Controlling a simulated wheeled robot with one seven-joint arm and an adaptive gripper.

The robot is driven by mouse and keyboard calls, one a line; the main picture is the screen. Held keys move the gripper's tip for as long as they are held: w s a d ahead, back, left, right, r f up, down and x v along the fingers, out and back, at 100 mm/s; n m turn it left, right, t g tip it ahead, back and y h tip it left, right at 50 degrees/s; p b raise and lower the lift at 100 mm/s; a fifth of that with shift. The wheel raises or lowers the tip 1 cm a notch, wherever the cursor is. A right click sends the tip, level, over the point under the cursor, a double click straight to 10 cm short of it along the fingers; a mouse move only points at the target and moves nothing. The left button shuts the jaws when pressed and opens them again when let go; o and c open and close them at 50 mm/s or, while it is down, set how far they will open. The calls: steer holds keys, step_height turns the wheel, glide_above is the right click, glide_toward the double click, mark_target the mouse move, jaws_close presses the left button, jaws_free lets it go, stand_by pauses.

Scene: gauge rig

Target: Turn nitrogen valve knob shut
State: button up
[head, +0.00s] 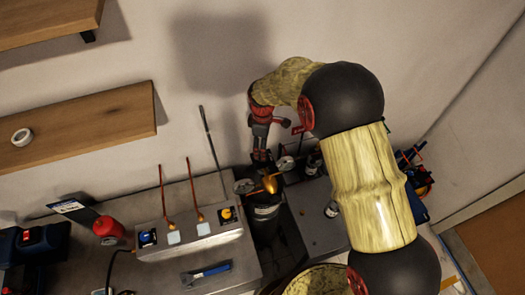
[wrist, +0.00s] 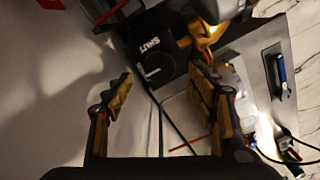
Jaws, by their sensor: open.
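In the wrist view a dark knob (wrist: 163,62) carries the white word "SHUT" and a white angled mark. It lies just beyond the fingertips of my gripper (wrist: 160,75). The yellow-padded fingers are spread wide, one left and one right of the knob, with nothing held between them. In the head view my gripper (head: 262,155) points down over the brass regulator (head: 269,183) on a dark cylinder (head: 265,212). The knob cannot be made out there. I cannot tell whether a finger touches it.
Two round gauges (head: 243,186) flank the regulator. A grey box (head: 190,253) with blue and yellow knobs and upright orange rods stands left. The wall is close behind, with wooden shelves (head: 75,130) upper left.

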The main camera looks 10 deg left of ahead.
steer(key=shift+f+p, duration=0.4)
steer(key=shift+f, duration=2)
steer(key=c, duration=0.3)
steer(key=c, duration=0.8)
steer(key=shift+c, duration=0.3)
